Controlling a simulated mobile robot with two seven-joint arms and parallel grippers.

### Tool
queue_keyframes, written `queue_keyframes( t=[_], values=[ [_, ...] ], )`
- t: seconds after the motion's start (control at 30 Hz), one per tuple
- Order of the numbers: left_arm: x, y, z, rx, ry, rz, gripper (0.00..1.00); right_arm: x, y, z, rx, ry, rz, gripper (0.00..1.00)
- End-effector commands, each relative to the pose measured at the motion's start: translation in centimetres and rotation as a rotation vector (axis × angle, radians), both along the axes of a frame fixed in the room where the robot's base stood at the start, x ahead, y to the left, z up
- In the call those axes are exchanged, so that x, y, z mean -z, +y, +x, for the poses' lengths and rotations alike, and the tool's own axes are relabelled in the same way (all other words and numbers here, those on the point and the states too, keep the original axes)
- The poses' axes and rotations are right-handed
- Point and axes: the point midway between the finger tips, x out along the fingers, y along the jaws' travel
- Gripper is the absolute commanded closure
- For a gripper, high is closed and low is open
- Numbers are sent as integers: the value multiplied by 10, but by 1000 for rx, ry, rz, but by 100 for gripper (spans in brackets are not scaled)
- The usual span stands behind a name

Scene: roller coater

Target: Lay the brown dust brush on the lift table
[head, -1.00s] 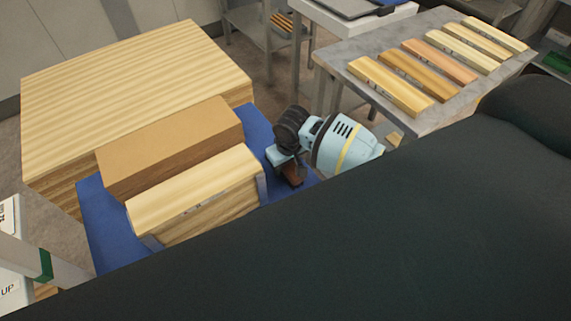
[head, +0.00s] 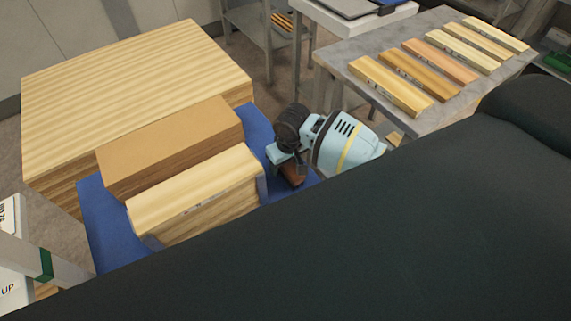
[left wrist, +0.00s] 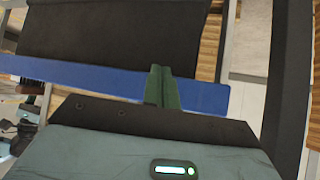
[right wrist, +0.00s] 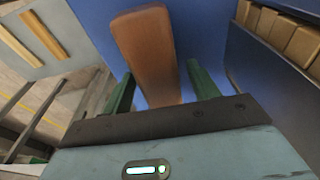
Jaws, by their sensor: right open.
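The brown dust brush (head: 292,174) lies at the right end of the blue lift table (head: 110,232), partly hidden by my right gripper in the head view. In the right wrist view the brush (right wrist: 150,48) stretches away over the blue top, its near end between the fingers. My right gripper (right wrist: 160,88) is open, a finger on each side of the brush with gaps showing. My left gripper (left wrist: 162,86) has its fingers together with nothing seen between them, in front of the table's blue edge. It is not seen in the head view.
A brown-topped stack (head: 170,145) and a pale wooden stack (head: 200,195) fill the middle of the lift table. A large wood stack (head: 130,75) stands behind. A grey table (head: 440,115) with several wooden strips is at the upper right.

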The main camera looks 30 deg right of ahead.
Motion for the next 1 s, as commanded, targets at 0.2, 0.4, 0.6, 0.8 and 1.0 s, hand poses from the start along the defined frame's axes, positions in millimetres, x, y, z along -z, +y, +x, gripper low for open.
queue_keyframes(
  t=[0.2,0.4,0.6,0.8,1.0],
  values=[
    [2,0,-2,0,6,0,100,-37,-1,-5,-2,-3,1,40],
    [2,0,-1,0,5,0,100,-77,-2,-11,-1,-2,1,40],
    [1,0,-1,0,4,-1,100,-103,-2,-15,0,-1,0,40],
    [1,0,-1,0,4,-1,100,-111,-3,-17,0,1,0,40],
    [1,0,-1,0,3,-1,100,-112,-3,-17,0,1,0,40]
  ],
)
